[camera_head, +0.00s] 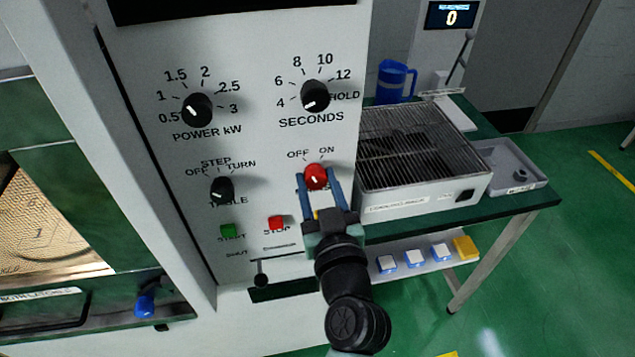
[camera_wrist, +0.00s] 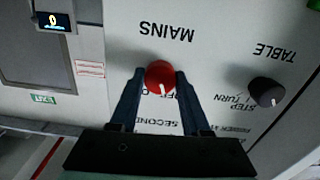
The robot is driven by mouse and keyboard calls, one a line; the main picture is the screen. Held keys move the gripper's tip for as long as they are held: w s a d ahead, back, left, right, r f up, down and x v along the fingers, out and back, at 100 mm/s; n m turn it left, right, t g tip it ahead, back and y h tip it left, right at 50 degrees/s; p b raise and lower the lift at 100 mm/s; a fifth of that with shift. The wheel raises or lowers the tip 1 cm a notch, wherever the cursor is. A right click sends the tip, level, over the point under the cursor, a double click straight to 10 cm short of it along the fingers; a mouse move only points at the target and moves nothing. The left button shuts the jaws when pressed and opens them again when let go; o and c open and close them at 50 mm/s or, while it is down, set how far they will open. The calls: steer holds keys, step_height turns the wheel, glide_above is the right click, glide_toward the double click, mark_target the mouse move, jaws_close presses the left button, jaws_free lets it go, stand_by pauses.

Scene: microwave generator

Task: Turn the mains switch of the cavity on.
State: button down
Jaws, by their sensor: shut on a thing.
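The mains switch is a round red knob (camera_head: 316,176) with a white pointer line, on the pale front panel below the OFF and ON marks. My gripper (camera_head: 317,183) comes from below, with one blue finger on each side of the knob, shut on it. In the wrist view the panel appears upside down, and the red knob (camera_wrist: 159,75) sits between the fingertips of my gripper (camera_wrist: 159,79). There its white line points down towards the OFF and ON marks, which the fingers partly hide. I cannot tell which mark it points at.
A black table knob (camera_head: 222,188), green start button (camera_head: 228,230) and red stop button (camera_head: 276,222) lie left of my gripper. Power (camera_head: 197,110) and seconds (camera_head: 315,96) knobs are above. A grill-topped box (camera_head: 425,195) stands on the bench at right, near a blue jug (camera_head: 391,82).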

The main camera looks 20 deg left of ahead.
steer(key=m, duration=1)
steer(key=shift+m+p, duration=0.35)
steer(key=shift+m, duration=0.05)
steer(key=shift+d, duration=0.1)
stand_by(0.3)
steer(key=shift+c, duration=1.8)
jaws_free()
